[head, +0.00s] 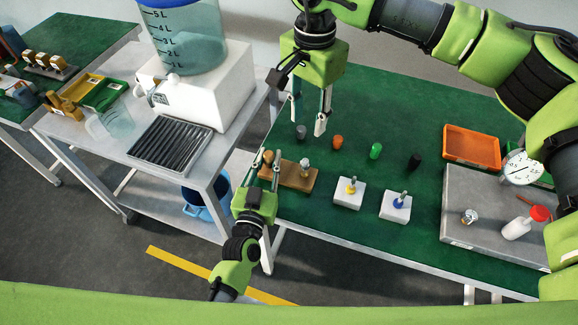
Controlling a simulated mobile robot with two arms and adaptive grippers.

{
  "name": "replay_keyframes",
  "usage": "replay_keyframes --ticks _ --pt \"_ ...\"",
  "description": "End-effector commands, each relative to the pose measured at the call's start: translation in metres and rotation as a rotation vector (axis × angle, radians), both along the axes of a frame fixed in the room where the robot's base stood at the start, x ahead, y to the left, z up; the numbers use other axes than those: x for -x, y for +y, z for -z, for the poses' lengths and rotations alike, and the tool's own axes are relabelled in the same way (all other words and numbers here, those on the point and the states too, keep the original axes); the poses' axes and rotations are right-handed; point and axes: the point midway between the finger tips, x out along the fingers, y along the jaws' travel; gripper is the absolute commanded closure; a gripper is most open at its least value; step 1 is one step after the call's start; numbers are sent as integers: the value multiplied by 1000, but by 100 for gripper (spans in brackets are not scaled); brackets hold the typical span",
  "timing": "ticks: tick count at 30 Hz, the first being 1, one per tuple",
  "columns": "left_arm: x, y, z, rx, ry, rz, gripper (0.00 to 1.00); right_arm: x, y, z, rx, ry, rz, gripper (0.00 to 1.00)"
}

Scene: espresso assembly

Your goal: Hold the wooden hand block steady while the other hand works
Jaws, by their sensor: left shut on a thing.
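The wooden hand block (288,177) lies flat near the left edge of the green table. A small silver piece (305,168) stands upright on its right part, and a brown knob-like piece (267,157) shows at its left end. My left gripper (266,177) reaches in from below and is shut on the left end of the block; its fingers hide part of that end. My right gripper (308,126) points down above the table behind the block. Its two fingers are apart with nothing visible between them, and it does not touch the block.
Grey, orange (337,142), green (376,151) and black (414,162) small cylinders stand behind the block. Two white blocks with yellow (350,195) and blue (395,207) pieces stand to its right. Further right are an orange tray (472,147) and a grey slab (465,235).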

Motion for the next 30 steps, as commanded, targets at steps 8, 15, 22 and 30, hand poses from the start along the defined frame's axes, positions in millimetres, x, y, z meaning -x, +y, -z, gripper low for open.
replay_keyframes --ticks 8,15,22,30 --pt "0 0 0 0 -1 -1 100 0 0 -5 -1 -1 -1 66" --pt "0 0 0 0 -1 0 61 0 0 -5 -1 -1 -1 66" --pt "0 0 0 0 0 0 61 0 0 -5 0 0 -1 66" --pt "32 6 2 -2 4 0 61 0 0 -5 0 0 -1 66"
